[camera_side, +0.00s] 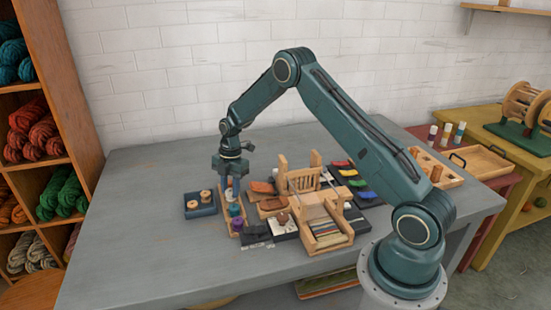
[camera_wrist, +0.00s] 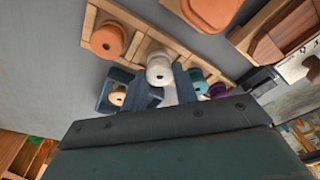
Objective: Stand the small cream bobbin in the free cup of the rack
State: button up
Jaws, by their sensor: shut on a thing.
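The small cream bobbin (camera_wrist: 159,70) is between my gripper's fingertips in the wrist view, its holed end facing the camera. My gripper (camera_wrist: 165,78) is shut on it, over the wooden rack (camera_wrist: 139,46). The rack also carries an orange bobbin (camera_wrist: 108,40), a teal bobbin (camera_wrist: 198,83) and a purple bobbin (camera_wrist: 217,90). In the side view my gripper (camera_side: 231,188) points down at the rack (camera_side: 238,228), near its far part. The held bobbin and the cup beneath it are mostly hidden; I cannot tell whether the bobbin touches the rack.
A dark blue tray (camera_side: 202,212) with tan bobbins lies left of the rack. A small wooden loom (camera_side: 325,225) and wooden pieces crowd the right side. A dark patch (camera_side: 257,235) lies near the rack's front end. The table's left part (camera_side: 130,230) is clear.

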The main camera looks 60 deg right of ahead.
jog(key=shift+f, duration=0.5)
dwell(1.2)
jog(key=o, duration=1.4)
jog(key=shift+r, duration=0.15)
jog(key=shift+r, duration=3.65)
